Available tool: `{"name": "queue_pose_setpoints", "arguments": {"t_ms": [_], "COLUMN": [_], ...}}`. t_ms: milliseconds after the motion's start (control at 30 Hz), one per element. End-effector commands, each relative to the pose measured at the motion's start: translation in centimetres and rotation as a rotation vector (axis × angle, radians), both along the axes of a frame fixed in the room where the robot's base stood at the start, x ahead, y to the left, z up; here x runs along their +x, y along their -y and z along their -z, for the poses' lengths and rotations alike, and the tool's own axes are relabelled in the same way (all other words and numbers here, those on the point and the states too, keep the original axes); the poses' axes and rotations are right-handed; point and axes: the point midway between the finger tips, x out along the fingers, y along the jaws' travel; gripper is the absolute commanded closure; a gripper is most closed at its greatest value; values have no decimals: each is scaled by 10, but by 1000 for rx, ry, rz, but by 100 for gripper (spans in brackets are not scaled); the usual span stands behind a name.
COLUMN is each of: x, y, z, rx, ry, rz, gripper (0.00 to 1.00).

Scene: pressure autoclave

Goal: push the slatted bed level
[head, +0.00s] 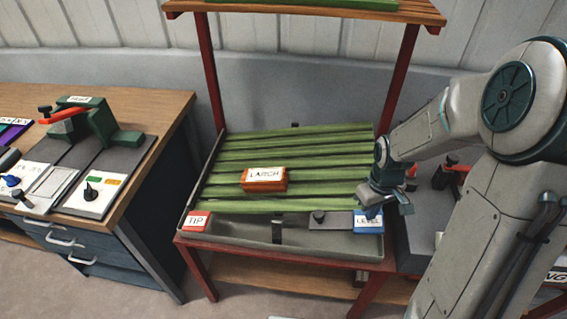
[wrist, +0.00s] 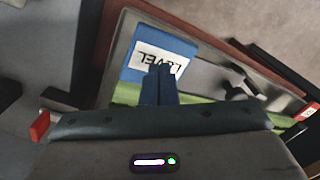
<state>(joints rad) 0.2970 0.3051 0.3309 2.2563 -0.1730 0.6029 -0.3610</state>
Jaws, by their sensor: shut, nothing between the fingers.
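The slatted bed (head: 320,160) of green slats lies in a grey tray on a red-legged frame in the head view. It looks tilted, with its front edge above the tray floor; the exact angle is hard to tell. A blue block labelled LEVEL (head: 368,222) sits at the tray's front right corner. In the wrist view the LEVEL block (wrist: 160,58) lies just beyond my fingertips. My gripper (wrist: 163,72) is shut and empty, over the block's label edge; I cannot tell whether it touches. In the head view my gripper (head: 371,211) points down at the block.
An orange block labelled LARCH (head: 264,179) rests on the slats. A red TIP block (head: 196,221) is at the tray's front left. A wooden shelf (head: 320,12) stands above. A desk with devices (head: 150,105) is at left. Equipment with a red handle (head: 455,168) stands at right.

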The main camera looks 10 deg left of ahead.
Motion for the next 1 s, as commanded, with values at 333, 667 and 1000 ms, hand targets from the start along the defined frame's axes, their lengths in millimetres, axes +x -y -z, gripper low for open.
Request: {"name": "queue_pose_setpoints", "arguments": {"t_ms": [333,667,1000], "x": [0,0,0], "y": [0,0,-1], "z": [10,23,37], "rx": [0,0,1], "ry": [0,0,0], "rz": [0,0,-2], "gripper": [100,100,100]}}
